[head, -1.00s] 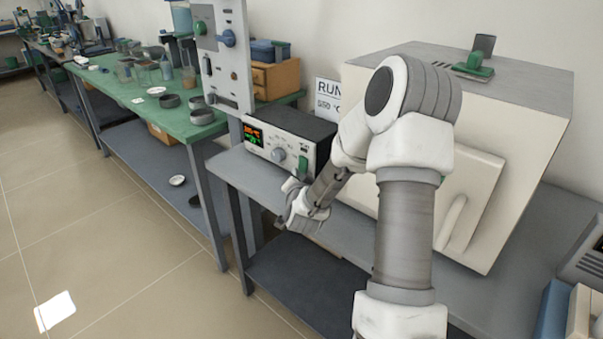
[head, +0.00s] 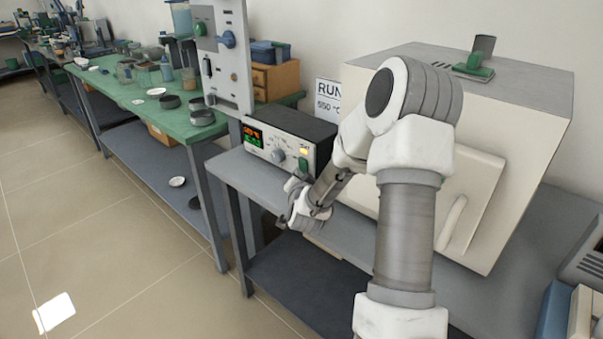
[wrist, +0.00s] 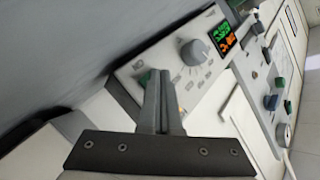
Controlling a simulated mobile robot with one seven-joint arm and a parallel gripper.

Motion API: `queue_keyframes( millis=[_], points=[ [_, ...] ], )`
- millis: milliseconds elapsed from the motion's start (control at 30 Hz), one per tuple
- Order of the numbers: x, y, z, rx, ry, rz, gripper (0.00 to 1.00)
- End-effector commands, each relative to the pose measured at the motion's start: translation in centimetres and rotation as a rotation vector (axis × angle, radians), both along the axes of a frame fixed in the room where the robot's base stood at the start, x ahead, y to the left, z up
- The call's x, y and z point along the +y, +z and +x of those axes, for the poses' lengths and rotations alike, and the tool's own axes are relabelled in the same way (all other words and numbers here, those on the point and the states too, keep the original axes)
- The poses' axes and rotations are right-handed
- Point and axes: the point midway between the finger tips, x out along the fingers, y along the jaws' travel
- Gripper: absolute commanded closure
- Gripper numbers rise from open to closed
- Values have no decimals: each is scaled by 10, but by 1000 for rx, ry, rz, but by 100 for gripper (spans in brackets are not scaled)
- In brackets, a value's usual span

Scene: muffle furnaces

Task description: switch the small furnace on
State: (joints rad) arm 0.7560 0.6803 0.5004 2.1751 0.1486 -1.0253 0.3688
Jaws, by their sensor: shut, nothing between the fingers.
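A grey control box (head: 292,128) stands on the bench left of a cream furnace (head: 400,62). Its front has a lit red and green display (head: 254,136), a round knob (head: 278,156), a green switch (head: 303,164) and a glowing amber lamp (head: 304,150). My gripper (head: 297,180) is just in front of the switch, shut and empty. The knob (wrist: 195,52) and display (wrist: 222,36) show beyond. Contact with the switch cannot be told.
A sign (head: 328,98) reading RUN and 550 °C is on the wall behind. An upright grey panel (head: 228,75) with switches stands left of the box. A green-topped bench (head: 135,95) with dishes is farther left. My arm crosses in front of the furnace.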

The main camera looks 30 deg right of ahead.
Motion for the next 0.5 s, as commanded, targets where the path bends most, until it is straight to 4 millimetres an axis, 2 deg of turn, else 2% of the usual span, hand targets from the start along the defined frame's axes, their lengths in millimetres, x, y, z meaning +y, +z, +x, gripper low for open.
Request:
queue_keyframes(
  millis=[233, 500],
  points=[
    [2, 0, -1, 0, 1, 0, 100],
    [13, 1, -5, -1, 1, 0, 100]
  ],
)
